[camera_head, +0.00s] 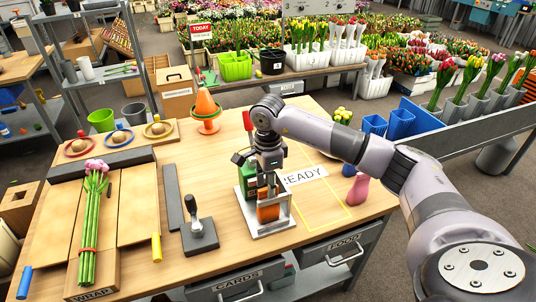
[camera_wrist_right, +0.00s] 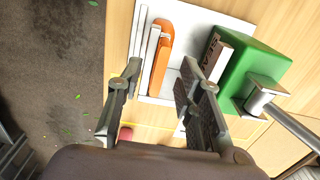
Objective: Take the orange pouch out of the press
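The orange pouch (camera_head: 268,213) stands upright in the press, on its pale metal base plate (camera_head: 283,222). In the right wrist view the pouch (camera_wrist_right: 161,45) shows as a narrow orange strip beside white metal plates. The press has a green body (camera_head: 247,178), which also shows in the right wrist view (camera_wrist_right: 257,62) with a partly hidden label. My right gripper (camera_head: 268,190) is directly above the pouch, pointing down. In the right wrist view its fingers (camera_wrist_right: 160,78) are apart, with the pouch between their tips; I cannot tell whether they touch it. My left gripper is out of view.
A black-knobbed lever tool (camera_head: 200,235) stands left of the press. A tulip bunch (camera_head: 91,225) lies on the wrapping board further left. A pink bottle (camera_head: 358,189) stands at the right. The yellow-outlined area beside the READY label (camera_head: 303,176) is clear.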

